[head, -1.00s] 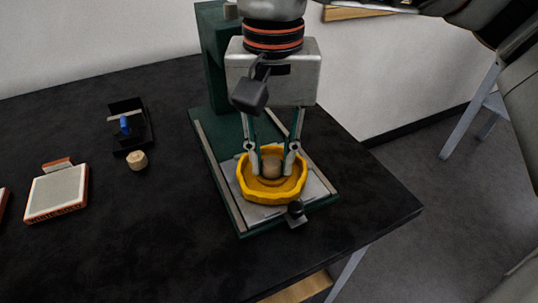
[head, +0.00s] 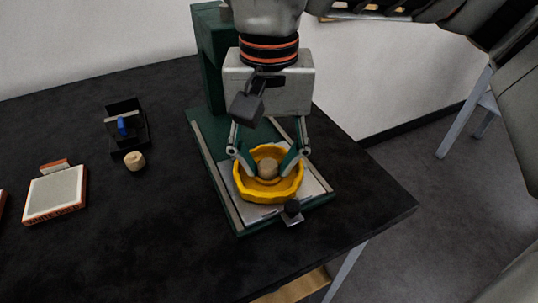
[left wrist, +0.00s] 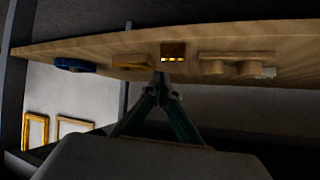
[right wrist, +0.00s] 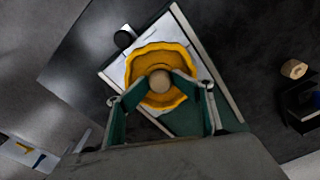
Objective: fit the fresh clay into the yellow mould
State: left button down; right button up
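The yellow mould (head: 268,193), a ring-like dish with a wavy rim, sits on the metal plate of a green press-like stand. A small tan clay piece (head: 268,168) stands in its middle; the right wrist view shows the clay (right wrist: 159,81) inside the inner ring. How deep it sits cannot be told. A second tan piece (head: 134,160) lies on the black table to the left. My left gripper (left wrist: 161,90) is shut and empty, away from the mould.
The green stand (head: 212,65) rises behind the mould, with a dark knob (head: 292,208) at the plate's front. A black holder with a blue item (head: 122,126) and a pale-topped block (head: 56,191) are left. The table (head: 150,240) is clear in front.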

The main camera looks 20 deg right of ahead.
aim_at(268, 163)
pick_arm(q)
jog(key=shift+s+f, duration=0.1)
jog(key=shift+f, duration=0.1)
pick_arm(e)
jog(key=shift+f, duration=0.35)
jog(key=shift+r, duration=0.25)
pick_arm(q)
jog(key=shift+w+a+r+p, duration=0.2)
jog(key=shift+w+r+p, duration=0.4)
jog(key=shift+r, duration=0.2)
pick_arm(e)
notch_tip(268, 163, up, 5)
jog(key=shift+r, duration=0.15)
pick_arm(q)
jog(key=shift+s+a+f+y+p, duration=0.4)
jog(key=shift+s+a+f+p, duration=0.4)
jog(key=shift+p, duration=0.3)
pick_arm(e)
notch_tip(268, 163, up, 8)
pick_arm(q)
jog(key=shift+s+f, duration=0.1)
